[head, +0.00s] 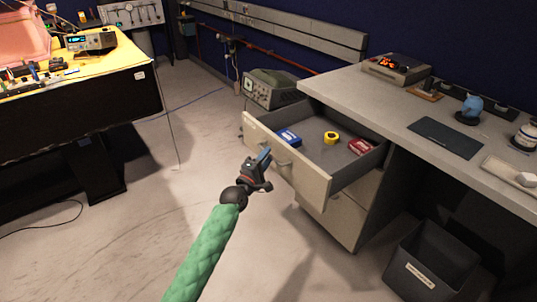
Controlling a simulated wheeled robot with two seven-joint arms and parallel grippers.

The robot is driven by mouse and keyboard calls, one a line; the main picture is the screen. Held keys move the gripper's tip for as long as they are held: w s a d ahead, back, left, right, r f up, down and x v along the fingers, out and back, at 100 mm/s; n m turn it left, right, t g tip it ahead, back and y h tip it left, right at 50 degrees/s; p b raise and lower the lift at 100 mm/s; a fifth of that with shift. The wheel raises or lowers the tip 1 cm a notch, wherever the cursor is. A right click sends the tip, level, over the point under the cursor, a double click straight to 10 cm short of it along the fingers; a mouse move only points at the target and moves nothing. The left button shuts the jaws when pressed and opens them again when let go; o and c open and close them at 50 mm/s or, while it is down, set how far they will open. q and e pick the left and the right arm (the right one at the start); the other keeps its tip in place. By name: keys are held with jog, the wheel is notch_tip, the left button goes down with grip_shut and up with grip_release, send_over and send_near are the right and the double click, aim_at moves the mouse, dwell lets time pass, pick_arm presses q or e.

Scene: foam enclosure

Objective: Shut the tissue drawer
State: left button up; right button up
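The drawer (284,163) is the top one of a grey desk pedestal and stands pulled well out. Its front is cream with a bar handle. Inside lie a blue box (288,137), a yellow roll (331,137) and a red box (360,147). My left gripper (262,160), on a green-sleeved arm from the bottom, is in front of the drawer front, near its handle. I cannot tell whether it touches the front, nor whether its fingers are apart. My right gripper is out of view.
The desk top (389,108) carries a device with a red display, a dark mat (445,137) and a blue item. A dark bin (432,262) stands on the floor at right. A workbench (75,85) is at left. The floor between is clear.

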pick_arm(q)
jog(key=shift+x, duration=0.85)
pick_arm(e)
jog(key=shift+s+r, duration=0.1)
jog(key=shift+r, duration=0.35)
pick_arm(q)
jog(key=shift+c, duration=0.2)
grip_shut()
jog(key=shift+w, duration=0.1)
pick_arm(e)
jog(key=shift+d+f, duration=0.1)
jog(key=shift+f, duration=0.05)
